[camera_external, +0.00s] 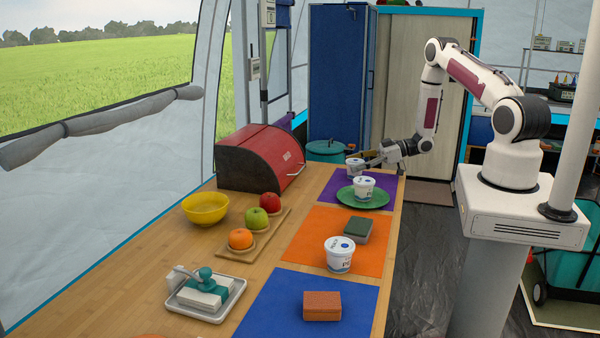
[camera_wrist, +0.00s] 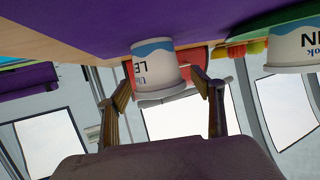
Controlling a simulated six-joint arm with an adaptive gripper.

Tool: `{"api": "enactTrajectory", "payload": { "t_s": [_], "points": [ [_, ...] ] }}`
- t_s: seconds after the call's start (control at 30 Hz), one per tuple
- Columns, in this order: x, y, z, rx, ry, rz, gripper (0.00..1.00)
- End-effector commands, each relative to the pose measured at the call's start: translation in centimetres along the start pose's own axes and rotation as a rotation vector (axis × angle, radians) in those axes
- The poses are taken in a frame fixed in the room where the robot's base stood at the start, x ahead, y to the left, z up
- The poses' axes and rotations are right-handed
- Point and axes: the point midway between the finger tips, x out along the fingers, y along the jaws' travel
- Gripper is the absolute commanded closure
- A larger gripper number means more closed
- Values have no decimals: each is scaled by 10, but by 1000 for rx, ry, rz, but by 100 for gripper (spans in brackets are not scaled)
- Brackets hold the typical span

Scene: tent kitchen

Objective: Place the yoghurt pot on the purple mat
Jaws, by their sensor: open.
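A white yoghurt pot (camera_external: 354,168) stands upright on the far part of the purple mat (camera_external: 324,194). My gripper (camera_external: 368,161) is low beside it, with its fingers pointing at it. In the wrist view, which is upside down, this pot (camera_wrist: 154,64) is between the tips of my open fingers (camera_wrist: 160,80); I cannot tell whether they touch it. A second pot (camera_external: 364,189) stands on a green plate (camera_external: 350,199) on the same mat; it also shows at the wrist view's right edge (camera_wrist: 296,46). A third pot (camera_external: 340,256) stands on the orange mat (camera_external: 305,245).
A green-and-dark sponge (camera_external: 357,230) lies on the orange mat, and an orange-brown block (camera_external: 322,306) on the blue mat (camera_external: 265,308). A red bread bin (camera_external: 262,158), yellow bowl (camera_external: 205,208), fruit board (camera_external: 237,253) and butter dish (camera_external: 206,296) line the left.

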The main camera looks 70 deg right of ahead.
Motion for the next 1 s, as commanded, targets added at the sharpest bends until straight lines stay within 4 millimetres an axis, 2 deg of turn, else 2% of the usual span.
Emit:
{"api": "enactTrajectory", "payload": {
  "t_s": [0.27, 1.0],
  "points": [
    [-14, 0, -2, 0, 0, 1, 33],
    [-104, 1, -2, 1, 0, 3, 33]
  ]
}}
